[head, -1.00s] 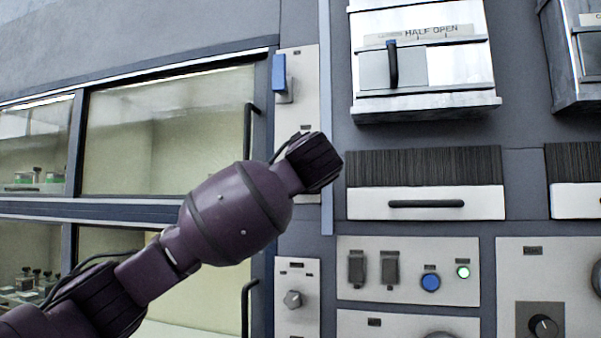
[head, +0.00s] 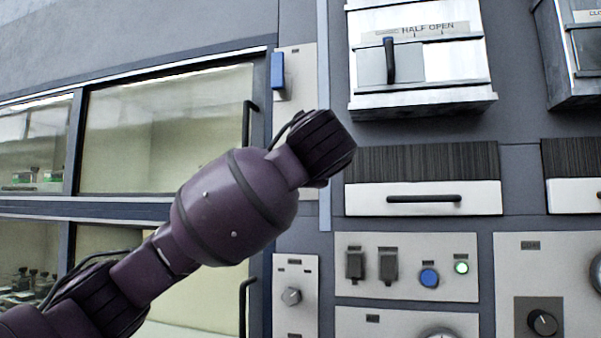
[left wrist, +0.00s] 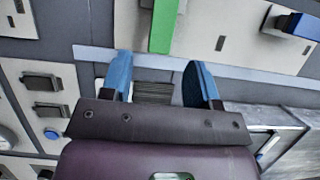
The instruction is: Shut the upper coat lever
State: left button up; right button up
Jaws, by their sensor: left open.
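A blue-handled lever (head: 278,71) sits high on a narrow pale panel (head: 303,70) left of the metal box. It also shows at the upper right of the left wrist view (left wrist: 292,22). A green lever (left wrist: 163,25) is on the same panel, lower down; my arm hides it in the head view. Labels are too small to read, so I cannot tell which is the upper coat lever. My left gripper (left wrist: 157,62) is open, with nothing between its blue fingers, and the green lever lies beyond their tips. In the head view my arm hides its fingers. My right gripper is not in view.
A metal box (head: 420,60) marked HALF OPEN juts out at upper right, above a brush-topped drawer (head: 425,198). A switch panel (head: 405,285) is below. Glass-fronted cabinets (head: 165,130) with dark handles are at left.

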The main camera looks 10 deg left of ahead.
pick_arm(q)
notch_tip(320, 180, down, 37)
jog(key=s+a+n+g+h, duration=0.2)
jog(key=g+h, duration=0.2)
jog(key=g, duration=0.1)
jog(key=s+a+f+n+g+h, duration=0.1)
jog(key=s+a+f+n+g, duration=0.15)
jog(key=s+f, duration=0.65)
jog(key=s+a+f+n+g+h, duration=0.1)
jog(key=s+a+f+n+g, duration=0.3)
jog(key=f, duration=0.9)
jog(key=s+a+f+n+g, duration=0.1)
jog(key=s+a+f+n, duration=0.15)
jog(key=s, duration=0.55)
jog(key=s+a+f+n, duration=0.15)
jog(key=s+f, duration=0.25)
jog(key=s, duration=0.4)
jog(key=s+a+f+n+g, duration=0.15)
jog(key=s+f, duration=0.25)
jog(key=s, duration=0.4)
jog(key=w+f+m+t, duration=0.1)
jog(key=w+f+t, duration=0.7)
jog(key=f, duration=0.2)
jog(key=shift+w+a+t, duration=0.15)
jog(key=shift+w+t, duration=0.1)
jog(key=shift+t, duration=0.15)
